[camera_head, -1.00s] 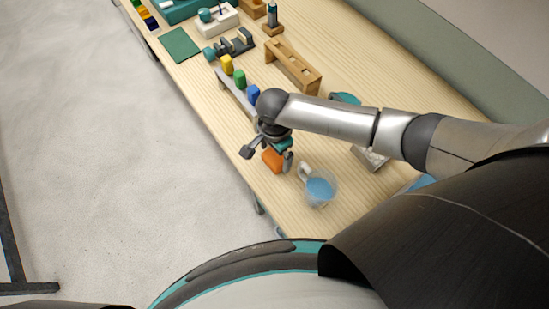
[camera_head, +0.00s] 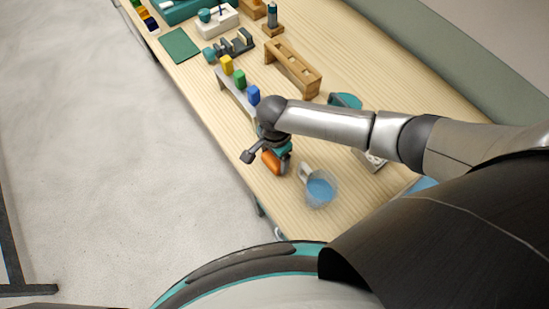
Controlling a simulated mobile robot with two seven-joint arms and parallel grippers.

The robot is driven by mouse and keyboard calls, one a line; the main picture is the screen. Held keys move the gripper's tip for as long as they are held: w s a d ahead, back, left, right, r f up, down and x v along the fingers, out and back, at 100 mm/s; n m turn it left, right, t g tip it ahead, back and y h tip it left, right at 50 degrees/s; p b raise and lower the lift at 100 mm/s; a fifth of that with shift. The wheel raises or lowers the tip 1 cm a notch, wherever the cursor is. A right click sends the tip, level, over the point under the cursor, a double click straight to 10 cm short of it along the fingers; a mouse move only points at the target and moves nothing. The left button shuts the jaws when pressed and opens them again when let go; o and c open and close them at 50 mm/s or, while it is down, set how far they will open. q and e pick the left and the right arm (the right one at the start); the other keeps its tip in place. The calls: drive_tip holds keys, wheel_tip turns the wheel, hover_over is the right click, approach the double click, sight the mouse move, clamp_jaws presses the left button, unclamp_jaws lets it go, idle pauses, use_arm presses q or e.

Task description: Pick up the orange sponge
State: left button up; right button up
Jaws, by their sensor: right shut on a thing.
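The orange sponge (camera_head: 271,161) is near the front edge of the wooden table, partly hidden by my right gripper. My right gripper (camera_head: 275,160) is shut on the sponge, with its fingers at the sponge's sides. I cannot tell whether the sponge is clear of the tabletop. My left gripper is not in view.
A glass beaker of blue liquid (camera_head: 320,188) stands just right of the sponge. A rack with yellow, green and blue blocks (camera_head: 239,92) and a wooden rack (camera_head: 293,67) stand farther back. A green mat (camera_head: 180,45) lies at the far left. The table's front edge is close.

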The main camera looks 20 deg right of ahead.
drive_tip(key=shift+c, duration=0.8)
drive_tip(key=shift+r, duration=0.15)
